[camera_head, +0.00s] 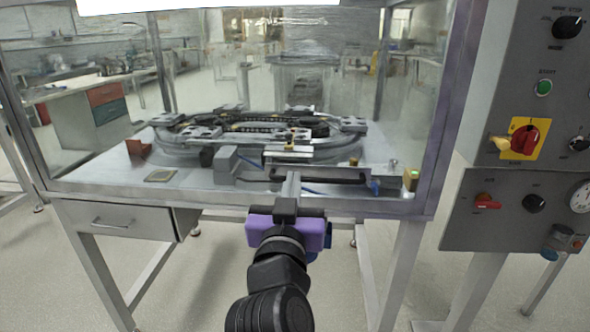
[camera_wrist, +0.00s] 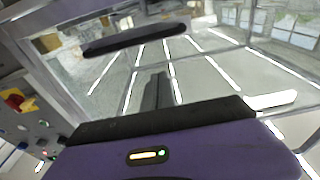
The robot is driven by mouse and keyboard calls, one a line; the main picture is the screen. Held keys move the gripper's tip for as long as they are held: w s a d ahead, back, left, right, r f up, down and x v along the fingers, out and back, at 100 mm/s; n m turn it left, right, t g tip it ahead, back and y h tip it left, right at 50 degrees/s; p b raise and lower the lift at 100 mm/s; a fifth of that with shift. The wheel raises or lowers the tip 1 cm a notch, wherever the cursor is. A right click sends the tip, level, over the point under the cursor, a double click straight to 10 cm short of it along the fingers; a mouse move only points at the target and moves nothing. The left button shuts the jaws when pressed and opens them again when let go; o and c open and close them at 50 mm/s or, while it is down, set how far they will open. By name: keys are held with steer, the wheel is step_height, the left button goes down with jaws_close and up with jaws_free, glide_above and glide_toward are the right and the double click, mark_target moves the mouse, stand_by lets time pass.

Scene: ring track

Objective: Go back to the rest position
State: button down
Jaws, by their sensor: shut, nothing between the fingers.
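My gripper (camera_head: 289,186), with its purple body and shut grey fingers, is in front of the glass-walled cabinet at its lower front edge. In the wrist view its fingers (camera_wrist: 157,92) are together with nothing between them. The dark bar handle (camera_head: 320,176) of the cabinet front is close to the fingertips in the head view. It also shows in the wrist view (camera_wrist: 135,38), beyond the fingertips. I cannot tell whether the fingers touch it.
The ring track (camera_head: 262,129) is on the table behind the glass. A drawer (camera_head: 112,222) is at the table's front left. A grey control panel (camera_head: 505,185) stands on the right, with a red knob (camera_head: 524,139) on a yellow plate. Floor shows below the table.

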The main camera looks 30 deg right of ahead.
steer(key=shift+v, duration=0.8)
steer(key=w+a+r+n+t+y, duration=0.1)
steer(key=a+r+n+t+y, duration=0.2)
steer(key=a, duration=0.1)
steer(key=s+a+f+n+t+y, duration=0.2)
steer(key=s+a+f+n+y, duration=0.45)
steer(key=f+n+y, duration=0.35)
steer(key=s+d+f+m+g+h, duration=0.1)
steer(key=s+d+f+m+g, duration=0.1)
steer(key=s+f, duration=0.65)
steer(key=s+d+f+m+g, duration=0.2)
steer(key=s+f, duration=0.1)
steer(key=s, duration=1.1)
steer(key=s+d+f+m+g+h, duration=0.1)
steer(key=s+d+f+m+g, duration=0.1)
steer(key=s+f, duration=0.65)
step_height(320, 180, up, 25)
steer(key=s+p, duration=0.1)
steer(key=p, duration=2.1)
steer(key=shift+s+f+y, duration=0.2)
steer(key=shift+s+y, duration=0.1)
steer(key=shift+s, duration=0.05)
